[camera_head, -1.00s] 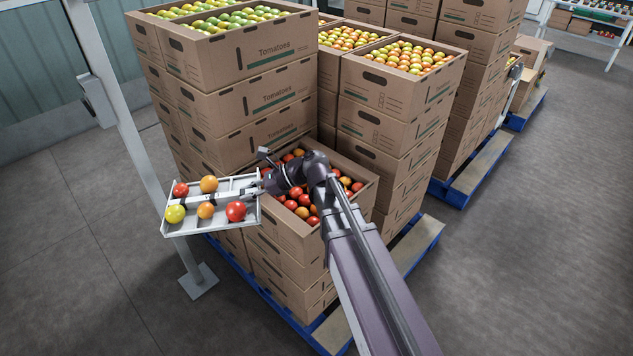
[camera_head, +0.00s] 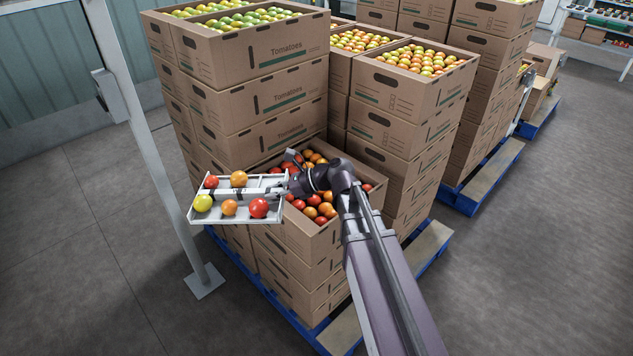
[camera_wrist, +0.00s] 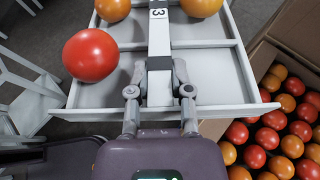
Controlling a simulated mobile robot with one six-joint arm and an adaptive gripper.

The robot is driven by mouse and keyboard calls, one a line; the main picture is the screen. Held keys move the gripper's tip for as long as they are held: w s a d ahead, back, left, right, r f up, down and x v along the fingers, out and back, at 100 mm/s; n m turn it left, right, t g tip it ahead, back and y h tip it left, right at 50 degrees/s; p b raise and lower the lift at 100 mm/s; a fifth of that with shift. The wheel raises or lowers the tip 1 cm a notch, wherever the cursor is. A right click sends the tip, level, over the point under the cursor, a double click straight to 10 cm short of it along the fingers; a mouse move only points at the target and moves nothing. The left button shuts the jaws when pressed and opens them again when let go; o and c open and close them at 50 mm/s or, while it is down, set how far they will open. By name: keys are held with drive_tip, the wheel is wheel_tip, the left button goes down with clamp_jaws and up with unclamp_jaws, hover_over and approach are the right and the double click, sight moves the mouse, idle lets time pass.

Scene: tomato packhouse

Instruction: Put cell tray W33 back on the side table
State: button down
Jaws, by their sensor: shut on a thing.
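The cell tray (camera_head: 232,218) is a shallow pale grey tray with divided cells and a central bar, carrying several loose red, orange and yellow tomatoes. In the head view it is held in the air left of an open tomato box. My gripper (camera_wrist: 160,92) is shut on the tray's central bar, one finger on each side of it. In the wrist view the tray (camera_wrist: 215,90) shows a label on the bar, of which only a "3" and part of another mark read clearly. No side table can be made out for certain.
An open box of red tomatoes (camera_head: 290,232) lies under my wrist, on stacked cartons on a blue pallet (camera_head: 290,325). Tall carton stacks (camera_head: 255,105) stand behind. Grey floor is free at left and right.

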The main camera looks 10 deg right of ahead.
drive_tip(key=w+d+f+m+t+h+b, duration=0.1)
drive_tip(key=d+f+m+t+b, duration=0.3)
drive_tip(key=d, duration=0.7)
drive_tip(key=w+d+f+m+t+h+b, duration=0.1)
drive_tip(key=d+f+m+t+h+b, duration=0.3)
drive_tip(key=d, duration=0.8)
wheel_tip(320, 180, down, 3)
drive_tip(key=shift+w+r+m+t+b, duration=0.2)
drive_tip(key=shift+w+m+t+b, duration=0.15)
drive_tip(key=shift+b, duration=0.7)
drive_tip(key=shift+d, duration=0.1)
